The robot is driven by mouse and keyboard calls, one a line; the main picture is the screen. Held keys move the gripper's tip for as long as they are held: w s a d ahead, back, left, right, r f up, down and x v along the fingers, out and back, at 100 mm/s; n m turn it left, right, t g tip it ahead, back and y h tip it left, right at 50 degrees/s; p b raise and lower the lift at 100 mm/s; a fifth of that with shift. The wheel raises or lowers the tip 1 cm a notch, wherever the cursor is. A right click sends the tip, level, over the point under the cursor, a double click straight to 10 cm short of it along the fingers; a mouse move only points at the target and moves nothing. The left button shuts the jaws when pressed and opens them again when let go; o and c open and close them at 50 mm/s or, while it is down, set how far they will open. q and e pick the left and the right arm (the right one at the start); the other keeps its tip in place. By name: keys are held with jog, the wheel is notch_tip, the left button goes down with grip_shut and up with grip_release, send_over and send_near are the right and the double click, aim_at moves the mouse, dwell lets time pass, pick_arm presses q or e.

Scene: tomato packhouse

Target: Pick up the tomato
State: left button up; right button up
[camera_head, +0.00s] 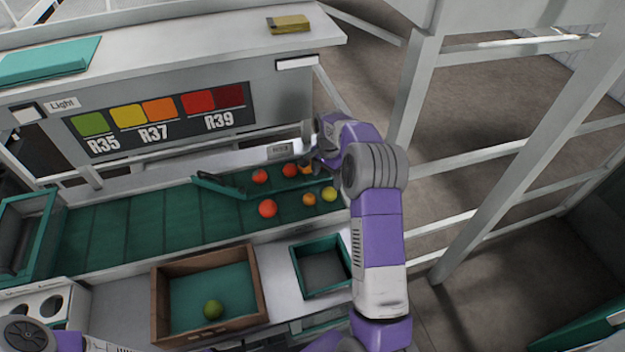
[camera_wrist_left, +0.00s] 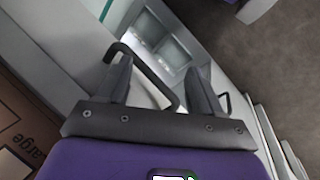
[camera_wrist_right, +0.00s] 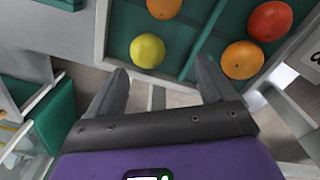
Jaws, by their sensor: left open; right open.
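Several tomatoes lie at the right end of the green sorting belt in the head view: a yellow one (camera_head: 329,194), an orange one (camera_head: 309,199), a red one (camera_head: 267,208) and others behind a divider. My right gripper (camera_head: 312,148) is beyond the belt's right end. In the right wrist view it is open and empty (camera_wrist_right: 160,72), with the yellow tomato (camera_wrist_right: 147,50) just past the fingers, nearer the left one. My left gripper (camera_wrist_left: 158,68) is open in the left wrist view, with no tomato there.
The brown box (camera_head: 160,305) and a small green-rimmed bin (camera_head: 322,285) stand in front of the belt (camera_head: 130,225). A green divider (camera_head: 225,187) splits the belt's right end. White frame posts (camera_head: 405,100) stand at the right. A yellow object (camera_head: 288,24) lies on the upper shelf.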

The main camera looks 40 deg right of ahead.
aim_at(330, 190)
jog(key=shift+s+f, duration=1.1)
jog(key=shift+s, duration=0.1)
jog(key=f, duration=0.4)
jog(key=shift+w, duration=0.35)
jog(key=shift+f, duration=0.1)
jog(key=shift+s, duration=0.2)
jog(key=shift+w, duration=0.1)
jog(key=c, duration=0.4)
pick_arm(q)
jog(key=shift+s+r, duration=0.1)
jog(key=shift+s, duration=0.65)
pick_arm(e)
jog(key=c, duration=0.4)
